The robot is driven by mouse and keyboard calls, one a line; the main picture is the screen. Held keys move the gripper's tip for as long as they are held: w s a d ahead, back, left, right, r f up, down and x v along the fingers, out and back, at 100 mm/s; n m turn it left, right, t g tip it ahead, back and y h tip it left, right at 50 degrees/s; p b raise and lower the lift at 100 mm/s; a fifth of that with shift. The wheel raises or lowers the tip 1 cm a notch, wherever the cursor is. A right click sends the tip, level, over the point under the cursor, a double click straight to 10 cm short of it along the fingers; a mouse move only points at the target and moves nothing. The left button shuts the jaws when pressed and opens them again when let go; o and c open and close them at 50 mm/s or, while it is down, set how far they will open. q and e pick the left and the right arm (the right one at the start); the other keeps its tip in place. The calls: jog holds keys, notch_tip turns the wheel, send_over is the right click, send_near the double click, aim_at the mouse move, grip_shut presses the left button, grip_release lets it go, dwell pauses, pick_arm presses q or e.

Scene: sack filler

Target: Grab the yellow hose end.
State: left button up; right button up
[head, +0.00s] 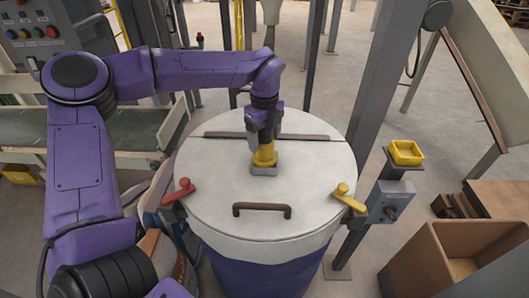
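The yellow hose end (264,157) stands upright on a small grey block (263,170) on top of the round white lid (225,190). My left gripper (263,140) points straight down at the top of the yellow piece, touching it or very close. The fingers are small and partly merge with the yellow piece, so I cannot tell whether they are closed on it. My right gripper is not in view.
The lid carries a dark handle (262,208), a red lever (179,191) at left and a yellow lever (347,196) at right. A grey post with a switch box (391,200) and yellow tray (406,152) stands right. A brown box (450,262) is lower right.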

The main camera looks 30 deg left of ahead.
pick_arm(q)
jog(key=c, duration=1)
grip_shut()
jog(key=shift+r, duration=0.15)
